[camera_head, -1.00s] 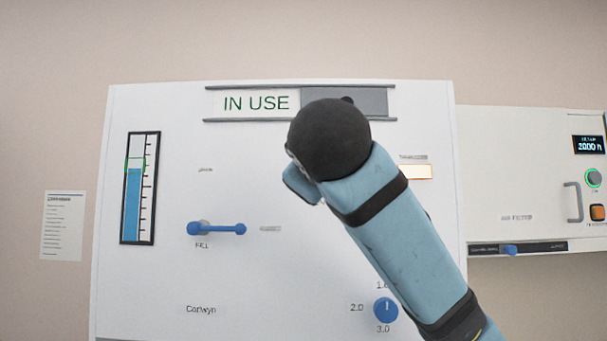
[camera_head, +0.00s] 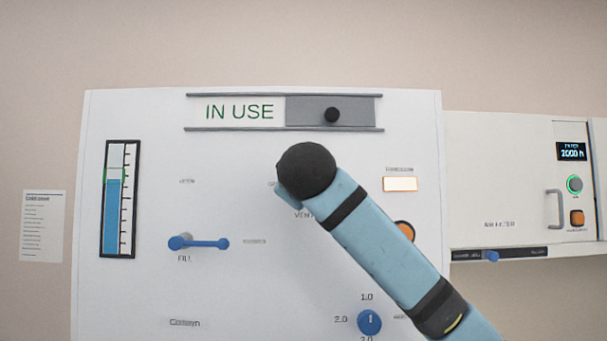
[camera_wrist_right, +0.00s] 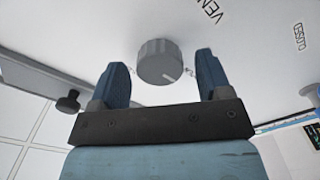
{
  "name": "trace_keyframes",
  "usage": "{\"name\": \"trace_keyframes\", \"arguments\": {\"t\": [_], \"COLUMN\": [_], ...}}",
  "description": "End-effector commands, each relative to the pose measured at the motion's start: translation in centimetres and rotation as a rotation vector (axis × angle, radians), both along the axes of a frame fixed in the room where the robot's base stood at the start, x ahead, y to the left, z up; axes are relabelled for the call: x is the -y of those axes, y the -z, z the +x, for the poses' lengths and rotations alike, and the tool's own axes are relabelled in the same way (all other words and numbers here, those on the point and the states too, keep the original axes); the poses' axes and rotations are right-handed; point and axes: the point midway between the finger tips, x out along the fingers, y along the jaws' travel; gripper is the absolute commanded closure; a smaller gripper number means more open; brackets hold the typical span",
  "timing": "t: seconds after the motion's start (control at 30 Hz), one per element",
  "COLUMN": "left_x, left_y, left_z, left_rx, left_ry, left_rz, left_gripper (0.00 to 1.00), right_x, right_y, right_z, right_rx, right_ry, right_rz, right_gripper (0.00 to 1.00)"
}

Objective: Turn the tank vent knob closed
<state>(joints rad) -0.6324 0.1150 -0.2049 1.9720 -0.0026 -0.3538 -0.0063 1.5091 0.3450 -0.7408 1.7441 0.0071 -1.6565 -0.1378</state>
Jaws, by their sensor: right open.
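The grey round vent knob (camera_wrist_right: 158,62) sits on the white tank panel in the right wrist view. Part of the VENT label (camera_wrist_right: 210,12) shows near it. My right gripper (camera_wrist_right: 162,76) is open, with one blue finger on each side of the knob and a gap showing on both sides. I cannot tell how far the fingertips reach along the knob. In the head view my black wrist (camera_head: 306,172) hides the knob, and part of the VENT label (camera_head: 303,215) shows just below it. My left gripper is not in view.
The panel (camera_head: 140,290) also carries a blue level gauge (camera_head: 118,200), a blue fill lever (camera_head: 200,243), a blue dial (camera_head: 369,321) and an IN USE sign with a black slider knob (camera_head: 332,115). A second unit (camera_head: 490,150) with buttons and a handle stands at the right.

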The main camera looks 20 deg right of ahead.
Motion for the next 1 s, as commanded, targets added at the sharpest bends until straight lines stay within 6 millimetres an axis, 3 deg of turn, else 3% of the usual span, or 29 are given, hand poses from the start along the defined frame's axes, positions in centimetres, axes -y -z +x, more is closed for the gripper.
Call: {"name": "trace_keyframes", "arguments": {"t": [0.37, 0.5, 0.6, 1.0], "left_x": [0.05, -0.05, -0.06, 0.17], "left_y": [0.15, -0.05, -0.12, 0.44], "left_z": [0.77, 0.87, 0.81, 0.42], "left_rx": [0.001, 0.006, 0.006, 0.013], "left_ry": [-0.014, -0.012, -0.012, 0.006], "left_rz": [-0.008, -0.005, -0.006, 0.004], "left_gripper": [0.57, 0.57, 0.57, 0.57], "right_x": [0.17, 0.16, 0.15, 0.04], "right_y": [0.09, 0.07, 0.08, 0.39], "right_z": [0.59, 0.58, 0.57, 0.56], "right_rx": [-0.001, 0.000, -0.001, 0.017], "right_ry": [0.000, 0.000, -0.001, -0.003], "right_rz": [0.000, 0.000, 0.000, 0.067], "right_gripper": [0.29, 0.61, 0.78, 0.78]}}
